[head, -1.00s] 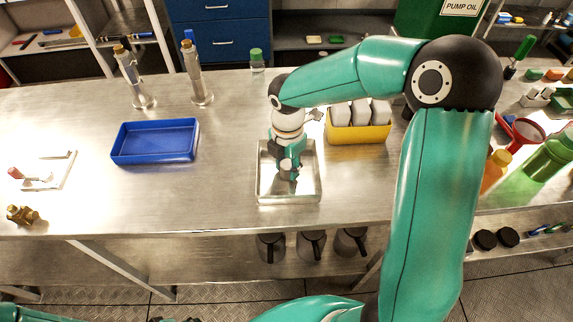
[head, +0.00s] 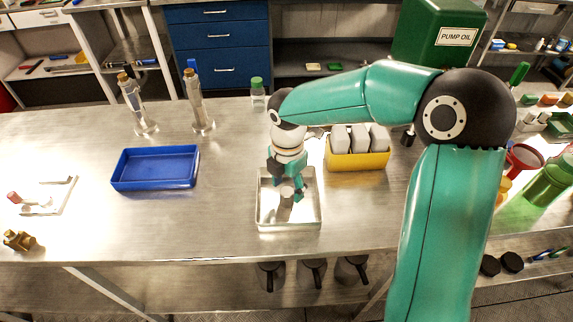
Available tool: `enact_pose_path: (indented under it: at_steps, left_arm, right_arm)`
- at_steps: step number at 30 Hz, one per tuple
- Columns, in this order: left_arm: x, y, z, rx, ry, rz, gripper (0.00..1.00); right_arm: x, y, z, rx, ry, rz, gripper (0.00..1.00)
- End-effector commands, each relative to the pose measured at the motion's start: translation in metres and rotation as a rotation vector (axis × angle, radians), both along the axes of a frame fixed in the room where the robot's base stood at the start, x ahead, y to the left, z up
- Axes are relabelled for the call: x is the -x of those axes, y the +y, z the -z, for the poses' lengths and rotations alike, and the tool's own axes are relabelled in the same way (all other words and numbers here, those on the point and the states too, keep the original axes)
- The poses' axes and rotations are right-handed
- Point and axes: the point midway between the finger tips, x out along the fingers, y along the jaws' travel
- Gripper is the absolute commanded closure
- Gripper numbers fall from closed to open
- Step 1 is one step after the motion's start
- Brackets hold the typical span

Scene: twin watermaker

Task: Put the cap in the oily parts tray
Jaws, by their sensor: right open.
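My right gripper (head: 286,194) points down into a shallow metal tray (head: 263,222) near the front of the bench. Its teal fingers are spread apart. A small grey round piece (head: 288,192), which looks like the cap, shows between the fingertips, inside the tray's outline. I cannot tell whether it rests on the tray floor or touches a finger. A blue tray (head: 155,183) stands empty to the left. No label shows which tray is the oily parts one. My left gripper is out of view.
A yellow bin (head: 358,162) with grey-white blocks stands right behind the metal tray. Two metal fittings (head: 200,110) (head: 138,112) and a green-capped bottle (head: 257,92) stand at the back. A brass part (head: 18,240) lies front left. The bench between the trays is clear.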

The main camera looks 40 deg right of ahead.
Motion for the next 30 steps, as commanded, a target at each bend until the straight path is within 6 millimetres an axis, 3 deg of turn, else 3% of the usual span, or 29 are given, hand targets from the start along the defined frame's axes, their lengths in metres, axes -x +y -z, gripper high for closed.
enact_pose_path:
  at_steps: [6, 12, 18, 30]
  left_arm:
    - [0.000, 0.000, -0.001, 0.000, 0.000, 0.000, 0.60]
    - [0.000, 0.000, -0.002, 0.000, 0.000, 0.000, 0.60]
    - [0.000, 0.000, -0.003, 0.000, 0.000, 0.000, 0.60]
    - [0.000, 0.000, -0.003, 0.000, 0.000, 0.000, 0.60]
  right_arm:
    - [-0.002, 0.001, -0.047, 0.000, -0.007, -0.001, 0.40]
    - [-0.002, 0.001, -0.078, 0.000, -0.004, -0.001, 0.40]
    - [-0.001, 0.001, -0.089, 0.000, 0.000, -0.001, 0.40]
    - [-0.001, 0.001, -0.089, 0.000, 0.000, -0.001, 0.40]
